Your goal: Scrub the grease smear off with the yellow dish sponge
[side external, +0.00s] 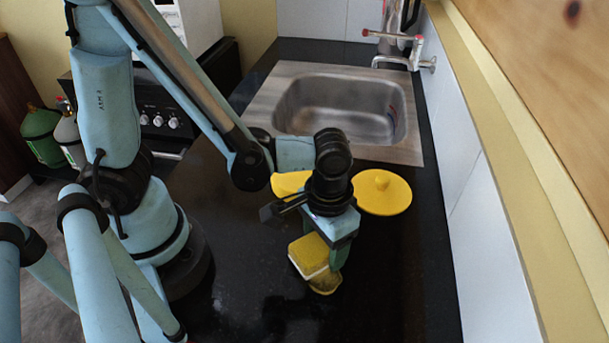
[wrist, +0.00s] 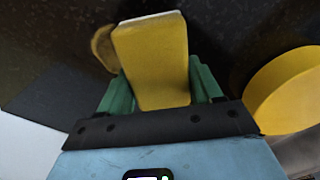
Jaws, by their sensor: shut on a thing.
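The yellow dish sponge (side external: 309,254) is a block with a pale layer on one side. My gripper (side external: 334,258) points down over the dark counter, its green fingers shut on the sponge. In the wrist view the sponge (wrist: 152,60) sits between the two fingers of my gripper (wrist: 160,88). The grease smear (side external: 326,283) is a brownish-yellow patch on the counter, just beside and below the sponge, partly covered by it. It also shows in the wrist view (wrist: 102,46), at the sponge's left edge. I cannot tell whether the sponge touches the counter.
A yellow lid with a knob (side external: 383,193) lies close behind my gripper, to the right. Another yellow thing (side external: 290,183) is partly hidden behind my wrist. A steel sink (side external: 340,105) is at the back, with a white wall on the right. The counter in front is clear.

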